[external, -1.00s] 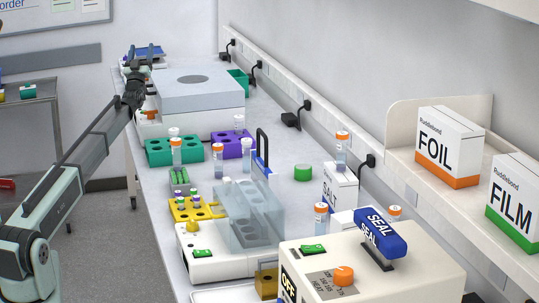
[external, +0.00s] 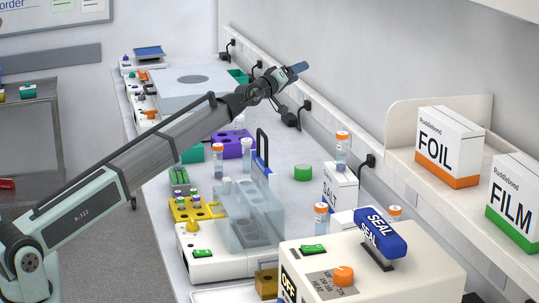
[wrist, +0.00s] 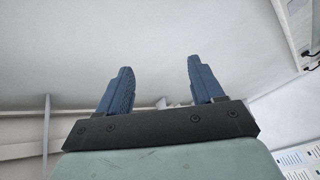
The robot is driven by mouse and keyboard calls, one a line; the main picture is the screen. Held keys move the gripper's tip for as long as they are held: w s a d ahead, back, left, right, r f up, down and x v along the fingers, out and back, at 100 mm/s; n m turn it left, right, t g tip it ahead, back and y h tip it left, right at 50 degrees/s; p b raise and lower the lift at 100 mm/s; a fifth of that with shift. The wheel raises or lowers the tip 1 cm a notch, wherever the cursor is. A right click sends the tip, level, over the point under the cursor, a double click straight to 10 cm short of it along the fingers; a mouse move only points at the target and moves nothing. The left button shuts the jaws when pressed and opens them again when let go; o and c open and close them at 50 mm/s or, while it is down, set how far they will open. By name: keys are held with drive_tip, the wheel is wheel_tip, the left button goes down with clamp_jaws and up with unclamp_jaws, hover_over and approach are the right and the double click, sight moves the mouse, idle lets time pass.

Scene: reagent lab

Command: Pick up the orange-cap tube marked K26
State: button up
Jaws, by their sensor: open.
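Several orange-cap tubes stand on the bench in the external view. One tube (external: 341,152) is above the SALT box, one (external: 321,217) is behind the sealer, another (external: 394,214) is partly hidden by the sealer, and one (external: 218,162) is beside the purple rack. Their markings are too small to read, so I cannot tell which is K26. My gripper (external: 299,68) is raised over the far right of the bench, near the wall and away from these tubes. In the wrist view my gripper (wrist: 160,75) is open and empty, its blue fingers apart.
The purple rack (external: 232,146), yellow rack (external: 182,212), clear-lidded device (external: 245,220), SALT box (external: 340,188) and sealer (external: 430,265) crowd the bench. A shelf with the FOIL box (external: 448,148) and FILM box (external: 515,200) is at right.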

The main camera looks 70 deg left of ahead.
drive_tip(key=w+d+f+g+h, duration=0.1)
drive_tip(key=w+d+f+h, duration=0.15)
drive_tip(key=d, duration=1.05)
drive_tip(key=w+d+f+g+h, duration=0.15)
drive_tip(key=d+h, duration=0.25)
drive_tip(key=d, duration=0.8)
drive_tip(key=w+d+f+g+h, duration=0.1)
drive_tip(key=w+d+g+h, duration=0.2)
drive_tip(key=d, duration=1)
drive_tip(key=n+g, duration=0.2)
drive_tip(key=g, duration=1)
hover_over(320, 220)
drive_tip(key=a, duration=0.1)
drive_tip(key=shift+y, duration=0.25)
drive_tip(key=f, duration=0.8)
drive_tip(key=shift+a+f, duration=0.2)
drive_tip(key=shift+f, duration=0.05)
drive_tip(key=shift+s+f, duration=0.1)
drive_tip(key=shift+f, duration=0.3)
wheel_tip(320, 220, down, 7)
drive_tip(key=shift+f, duration=0.15)
drive_tip(key=shift+w+f, duration=0.25)
drive_tip(key=shift+f, duration=1.2)
drive_tip(key=shift+w+f, duration=0.2)
drive_tip(key=shift+f, duration=1.2)
